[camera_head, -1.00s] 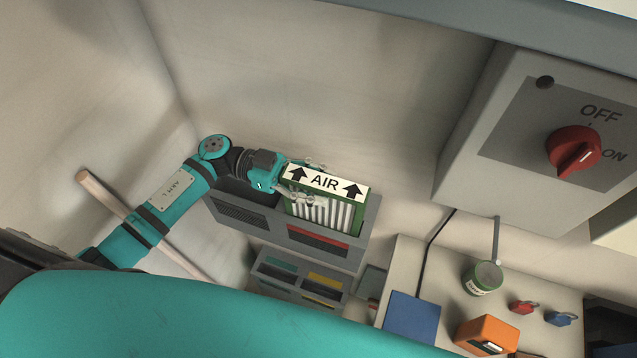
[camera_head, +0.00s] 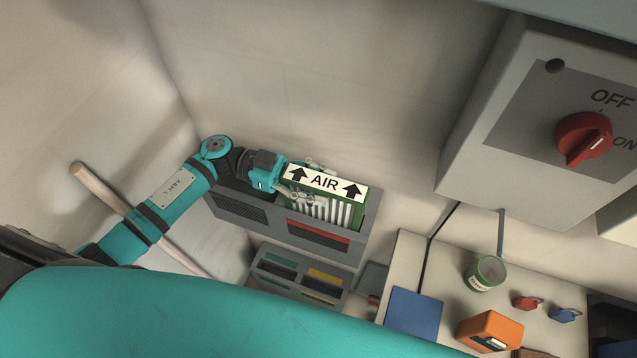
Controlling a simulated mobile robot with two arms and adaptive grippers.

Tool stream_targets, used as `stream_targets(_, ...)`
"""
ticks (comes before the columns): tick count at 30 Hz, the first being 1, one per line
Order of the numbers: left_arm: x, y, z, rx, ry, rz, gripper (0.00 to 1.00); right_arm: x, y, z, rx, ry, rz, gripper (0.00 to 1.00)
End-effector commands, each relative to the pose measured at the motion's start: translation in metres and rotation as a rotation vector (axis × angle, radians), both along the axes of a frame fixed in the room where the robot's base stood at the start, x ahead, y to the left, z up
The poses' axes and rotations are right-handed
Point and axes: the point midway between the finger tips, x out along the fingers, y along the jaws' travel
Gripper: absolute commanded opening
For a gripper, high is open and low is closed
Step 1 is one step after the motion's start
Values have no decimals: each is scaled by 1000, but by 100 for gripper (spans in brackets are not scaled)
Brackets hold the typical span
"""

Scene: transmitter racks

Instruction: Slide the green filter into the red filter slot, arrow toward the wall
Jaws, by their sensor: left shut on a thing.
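The green filter (camera_head: 344,213) has a green frame, white pleats and a white top label reading AIR. The label's two black arrows point up the picture, toward the back wall. My left gripper (camera_head: 300,181) is shut on the filter at its left end. The filter stands upright in the right bay of the grey wall housing, behind the red slot strip (camera_head: 318,231). Its lower part is hidden by the housing front, so I cannot tell whether it is fully seated. My right gripper is not in view.
The grey housing (camera_head: 237,213) has an open left bay. Below it is a rack (camera_head: 300,274) with coloured strips. On the right are a switch box (camera_head: 490,130) with a red knob and a bench (camera_head: 440,262) with a green can, padlocks and an orange box. A wooden pole leans left.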

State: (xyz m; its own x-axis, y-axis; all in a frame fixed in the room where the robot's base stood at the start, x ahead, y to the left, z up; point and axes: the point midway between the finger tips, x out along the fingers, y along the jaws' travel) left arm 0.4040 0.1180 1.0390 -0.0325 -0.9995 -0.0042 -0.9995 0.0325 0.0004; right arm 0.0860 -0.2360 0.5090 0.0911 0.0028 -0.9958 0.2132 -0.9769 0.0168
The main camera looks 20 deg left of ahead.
Motion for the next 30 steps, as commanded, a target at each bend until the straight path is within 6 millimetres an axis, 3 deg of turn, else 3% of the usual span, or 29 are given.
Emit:
stream_targets(5, 0, 0, -5, 0, 0, 0, 0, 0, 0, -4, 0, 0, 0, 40)
stream_targets(6, 0, 0, -4, 0, 0, 0, 38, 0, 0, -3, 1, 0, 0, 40)
stream_targets(12, 0, 0, -4, 0, 0, 0, 61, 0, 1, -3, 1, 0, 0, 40)
stream_targets(30, 0, 0, -2, 0, 2, 0, 61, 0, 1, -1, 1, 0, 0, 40)
